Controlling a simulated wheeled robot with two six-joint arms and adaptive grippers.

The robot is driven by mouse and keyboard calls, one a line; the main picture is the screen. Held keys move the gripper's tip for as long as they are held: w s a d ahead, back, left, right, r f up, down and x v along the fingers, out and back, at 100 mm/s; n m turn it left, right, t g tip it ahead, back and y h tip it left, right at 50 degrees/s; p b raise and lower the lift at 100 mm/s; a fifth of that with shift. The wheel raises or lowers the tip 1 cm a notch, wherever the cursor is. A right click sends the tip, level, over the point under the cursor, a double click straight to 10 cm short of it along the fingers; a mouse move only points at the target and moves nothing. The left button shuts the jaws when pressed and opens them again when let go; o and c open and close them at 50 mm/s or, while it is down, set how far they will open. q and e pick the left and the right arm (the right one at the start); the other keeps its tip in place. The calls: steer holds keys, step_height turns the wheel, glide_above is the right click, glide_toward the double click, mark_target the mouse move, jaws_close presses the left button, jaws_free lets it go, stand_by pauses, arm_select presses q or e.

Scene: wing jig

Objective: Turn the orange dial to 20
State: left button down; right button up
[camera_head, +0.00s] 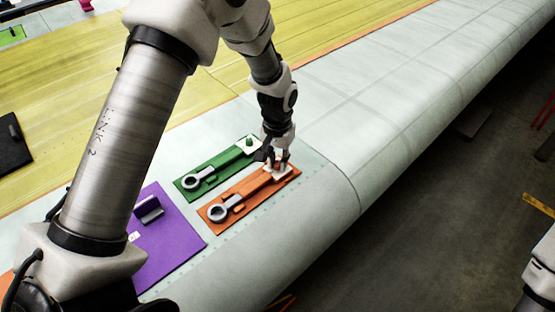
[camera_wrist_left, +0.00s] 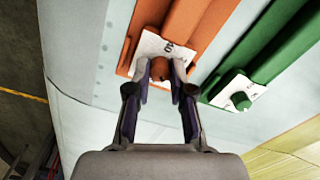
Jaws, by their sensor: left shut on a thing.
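The orange dial (camera_wrist_left: 160,70) is a small round knob on a white marked plate (camera_wrist_left: 150,46), at the far end of the orange panel (camera_head: 229,200). In the left wrist view the fingertips of my left gripper (camera_wrist_left: 161,68) are shut on the dial, one on each side. A marking that looks like 40 shows on the plate just above the knob. The dial's pointer cannot be made out. My right gripper is out of view.
The green panel (camera_head: 211,175) lies close beside the orange one, with its green knob (camera_head: 249,141) near my left gripper; that knob also shows in the wrist view (camera_wrist_left: 240,101). A purple plate (camera_head: 172,235) lies to the left. The pale wing surface (camera_head: 390,115) beyond is clear.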

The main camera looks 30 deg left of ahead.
mark_target(278, 162)
arm_select(q)
steer(key=shift+f+n, duration=0.1)
steer(key=shift+n, duration=1.2)
steer(key=c, duration=1)
jaws_free()
step_height(278, 162, up, 12)
steer(key=shift+w, duration=0.15)
